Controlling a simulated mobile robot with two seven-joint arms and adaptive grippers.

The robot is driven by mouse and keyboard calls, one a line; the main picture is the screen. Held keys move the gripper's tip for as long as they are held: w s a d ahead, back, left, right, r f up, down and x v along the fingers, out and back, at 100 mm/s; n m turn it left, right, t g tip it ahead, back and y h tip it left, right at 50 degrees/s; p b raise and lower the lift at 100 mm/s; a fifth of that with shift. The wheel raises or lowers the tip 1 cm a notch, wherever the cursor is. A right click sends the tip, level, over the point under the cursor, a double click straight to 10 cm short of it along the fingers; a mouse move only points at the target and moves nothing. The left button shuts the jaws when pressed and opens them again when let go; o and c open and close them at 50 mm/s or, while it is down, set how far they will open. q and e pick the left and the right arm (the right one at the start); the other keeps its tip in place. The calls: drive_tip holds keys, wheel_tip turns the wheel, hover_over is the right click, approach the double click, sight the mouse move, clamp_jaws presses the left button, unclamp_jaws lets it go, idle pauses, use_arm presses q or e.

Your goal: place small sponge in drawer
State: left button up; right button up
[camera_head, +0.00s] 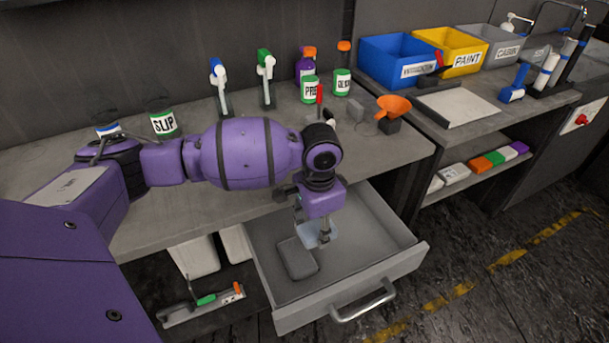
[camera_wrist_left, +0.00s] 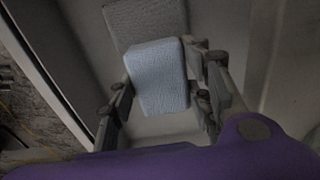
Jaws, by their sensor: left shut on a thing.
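The drawer (camera_head: 373,274) is pulled open under the workbench. A dark grey sponge-like block (camera_head: 297,257) lies on its floor; it also shows at the top of the left wrist view (camera_wrist_left: 143,21). My left gripper (camera_head: 322,236) points down inside the drawer's outline. It is shut on the small light blue sponge (camera_head: 312,234), which sits between the fingers in the left wrist view (camera_wrist_left: 157,78). The sponge is beside the grey block; I cannot tell whether it touches the drawer floor. My right gripper is not in view.
Blue, yellow and grey bins (camera_head: 398,62) stand at the back right. The drawer's right part is bare, and floor is open to the right.

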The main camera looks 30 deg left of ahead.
use_arm(q)
drive_tip(key=w+f, duration=0.3)
drive_tip(key=shift+w+f+b, duration=0.15)
drive_tip(key=shift+f+b, duration=0.15)
drive_tip(key=shift+f, duration=0.1)
wheel_tip(320, 180, down, 3)
drive_tip(key=shift+r, duration=0.15)
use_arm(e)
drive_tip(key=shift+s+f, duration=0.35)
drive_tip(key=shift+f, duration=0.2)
use_arm(q)
drive_tip(key=o, duration=1)
